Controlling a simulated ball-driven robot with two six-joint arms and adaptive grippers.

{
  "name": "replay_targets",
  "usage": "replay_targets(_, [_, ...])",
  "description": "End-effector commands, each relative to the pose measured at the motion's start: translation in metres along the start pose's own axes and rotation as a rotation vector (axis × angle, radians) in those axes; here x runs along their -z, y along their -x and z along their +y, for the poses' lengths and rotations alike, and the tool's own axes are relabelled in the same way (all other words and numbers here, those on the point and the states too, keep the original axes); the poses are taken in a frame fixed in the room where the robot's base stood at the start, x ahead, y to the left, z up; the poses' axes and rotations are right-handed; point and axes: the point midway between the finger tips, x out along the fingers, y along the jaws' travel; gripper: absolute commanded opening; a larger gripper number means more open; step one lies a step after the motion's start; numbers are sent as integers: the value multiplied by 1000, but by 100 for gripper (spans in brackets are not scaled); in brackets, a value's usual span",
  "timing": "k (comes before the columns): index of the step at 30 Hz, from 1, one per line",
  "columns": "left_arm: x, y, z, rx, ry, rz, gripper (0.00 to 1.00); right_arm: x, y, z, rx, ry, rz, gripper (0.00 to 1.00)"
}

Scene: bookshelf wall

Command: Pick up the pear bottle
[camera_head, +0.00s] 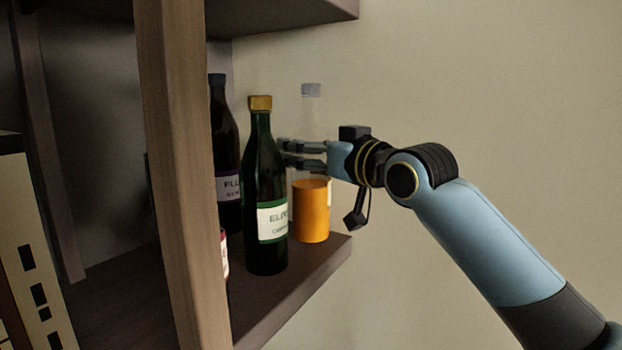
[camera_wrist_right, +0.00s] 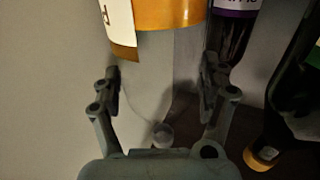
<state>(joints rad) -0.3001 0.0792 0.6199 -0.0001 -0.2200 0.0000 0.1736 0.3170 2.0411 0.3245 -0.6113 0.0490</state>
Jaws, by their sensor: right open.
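A clear bottle with a grey cap and an orange lower part (camera_head: 311,213) stands at the shelf's right end. In the right wrist view the same bottle (camera_wrist_right: 150,98) shows its clear upper body, the orange part and a pale label. Only a piece of that label's lettering shows, so I cannot read whether it says pear. My right gripper (camera_head: 286,154) is open at the clear upper body, above the orange part. Its fingers (camera_wrist_right: 160,78) stand on either side of the bottle in the wrist view. My left gripper is not in view.
A dark green bottle (camera_head: 265,180) with a gold cap stands close on the left. A dark bottle with a purple label (camera_head: 226,150) is behind it. A wooden upright (camera_head: 172,170) stands left of these. Right of the shelf edge (camera_head: 335,258) is open space before the wall.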

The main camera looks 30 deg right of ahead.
Motion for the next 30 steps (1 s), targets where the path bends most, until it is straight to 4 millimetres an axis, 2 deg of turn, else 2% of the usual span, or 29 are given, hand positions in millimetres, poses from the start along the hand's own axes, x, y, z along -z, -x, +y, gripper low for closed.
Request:
replay_targets(2, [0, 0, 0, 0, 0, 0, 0, 0, 0, 0, 0, 0, 0, 75])
replay_targets(15, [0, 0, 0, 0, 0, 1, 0, 0, 0, 0, -1, 0, -1, 17])
replay_targets(18, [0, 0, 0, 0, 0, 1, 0, 2, 0, 0, 0, 1, 5, 7])
replay_targets(30, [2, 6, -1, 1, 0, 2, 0, 8, -1, 1, -1, 1, 5, 7])
